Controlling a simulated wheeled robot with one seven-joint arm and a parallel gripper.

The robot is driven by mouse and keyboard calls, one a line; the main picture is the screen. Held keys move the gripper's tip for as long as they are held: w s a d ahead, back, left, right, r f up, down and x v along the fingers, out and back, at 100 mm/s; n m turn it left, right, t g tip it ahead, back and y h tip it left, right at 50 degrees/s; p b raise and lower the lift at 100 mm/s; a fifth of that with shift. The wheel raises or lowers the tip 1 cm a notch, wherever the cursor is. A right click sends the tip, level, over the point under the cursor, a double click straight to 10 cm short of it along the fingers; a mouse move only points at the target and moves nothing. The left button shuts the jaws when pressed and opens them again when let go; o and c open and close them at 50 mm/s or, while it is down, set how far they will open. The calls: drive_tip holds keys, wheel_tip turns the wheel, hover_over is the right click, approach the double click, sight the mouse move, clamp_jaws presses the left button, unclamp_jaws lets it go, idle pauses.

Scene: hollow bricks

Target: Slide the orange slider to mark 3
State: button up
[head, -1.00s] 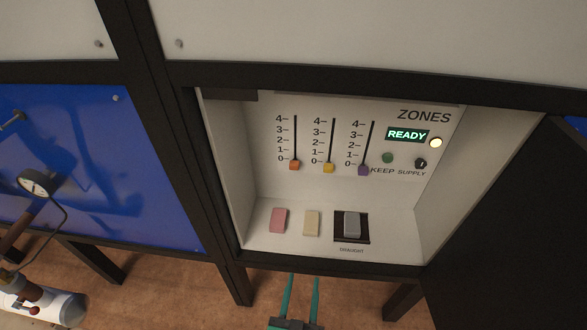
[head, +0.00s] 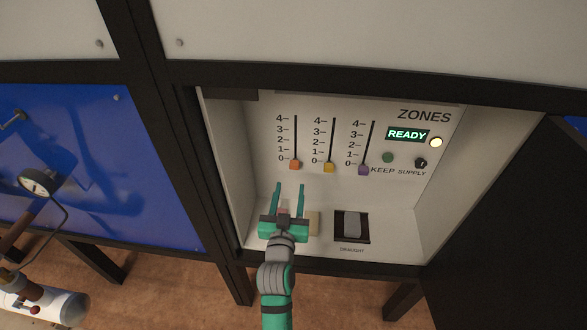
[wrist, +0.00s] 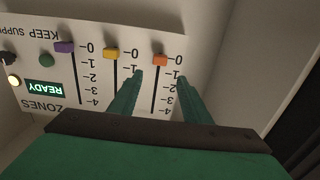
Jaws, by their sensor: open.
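The orange slider (head: 294,165) sits at the 0 mark, at the bottom of the leftmost slot on the white panel (head: 445,115). In the wrist view, which looks upside down, the orange slider (wrist: 160,60) is near the top, just beyond my fingertips. My green gripper (head: 290,185) is open and empty inside the recess, below the orange slider in the head view. In the wrist view my gripper (wrist: 160,76) has one finger on each side of the orange slider's slot. I cannot tell whether the fingers touch the panel.
A yellow slider (head: 328,167) and a purple slider (head: 363,170) stand at 0 to the right. A lit READY display (head: 407,135) is at upper right. A cream block (head: 313,222) and a grey rocker switch (head: 352,225) are low in the recess. The left side wall (head: 225,150) is close.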

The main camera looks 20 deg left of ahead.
sight(294, 166)
drive_tip(key=w, duration=0.3)
drive_tip(key=w+a, duration=0.1)
drive_tip(key=w, duration=0.2)
drive_tip(key=w+a, duration=0.1)
drive_tip(key=w, duration=0.3)
drive_tip(key=shift+c, duration=0.6)
clamp_jaws()
drive_tip(key=shift+d, duration=0.15)
